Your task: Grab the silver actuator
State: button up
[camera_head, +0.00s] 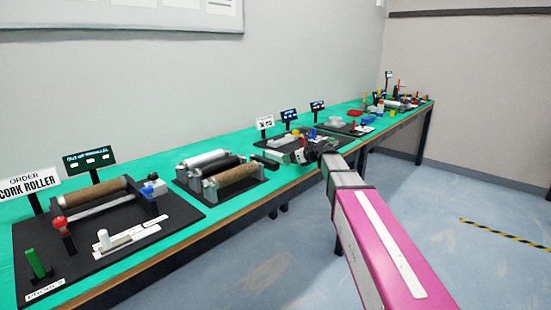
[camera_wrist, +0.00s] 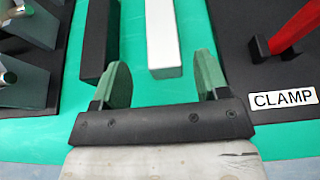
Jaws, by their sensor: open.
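A pale silver-white bar (camera_wrist: 163,35), which looks like the silver actuator, lies on the green table top in the wrist view. A black bar (camera_wrist: 97,40) lies to its left. My gripper (camera_wrist: 162,76) is open, with its two green fingers apart. The near end of the silver bar lies between the fingertips in the picture, with gaps on both sides. I cannot tell the height of the fingers above the table. In the head view, my arm reaches to the middle of the table, and the gripper and bars are small and partly hidden there.
A black board (camera_wrist: 285,75) with a red lever (camera_wrist: 294,32) and a CLAMP label stands to the right. Dark green and metal fixtures (camera_wrist: 28,85) stand at the left. In the head view, a roller stand (camera_head: 218,172) stands left of my arm.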

aim_at(277, 156)
jog(key=shift+w+r+x, duration=0.15)
jog(key=shift+r+x, duration=0.05)
jog(key=shift+x, duration=1.15)
jog(key=shift+w+r+x, duration=0.1)
jog(key=shift+r+x, duration=0.1)
jog(key=shift+x, duration=1.1)
jog(key=c, duration=1.2)
